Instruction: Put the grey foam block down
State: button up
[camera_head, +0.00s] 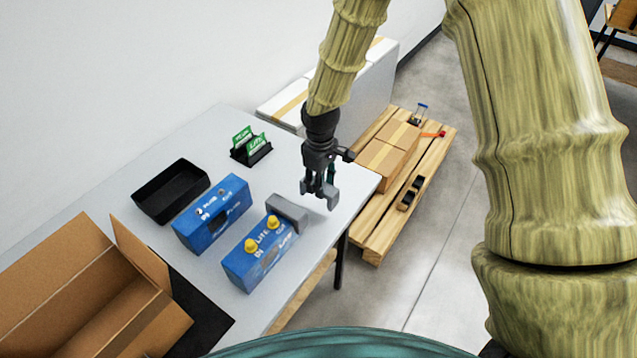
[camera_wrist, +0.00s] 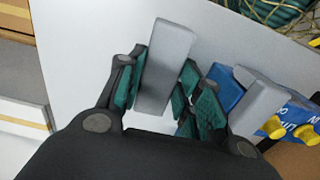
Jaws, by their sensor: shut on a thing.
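My gripper (camera_head: 320,190) is above the right end of the table (camera_head: 342,189). It is shut on a grey foam block (camera_wrist: 168,68), which stands between the teal finger pads in the wrist view. In the head view the fingers partly hide this block, and I cannot tell whether it touches the table. A second grey foam block (camera_head: 288,210) sits at the end of the blue unit marked LITE (camera_head: 247,271). It also shows beside my right-hand finger in the wrist view (camera_wrist: 256,106).
A blue unit marked PLUS (camera_head: 192,234), a black tray (camera_head: 152,208) and a black holder with green cards (camera_head: 257,155) stand on the table. An open cardboard box (camera_head: 60,265) is at the front left. A pallet (camera_head: 372,240) with boxes is beyond the table edge.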

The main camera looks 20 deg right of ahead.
jog(key=shift+w, duration=0.7)
jog(key=shift+f+p, duration=0.85)
jog(key=shift+f, duration=0.95)
jog(key=shift+f, duration=0.2)
jog(key=o, duration=1)
jog(key=shift+r, duration=0.2)
jog(key=shift+r+b, duration=1.7)
jog(key=shift+r, duration=4.35)
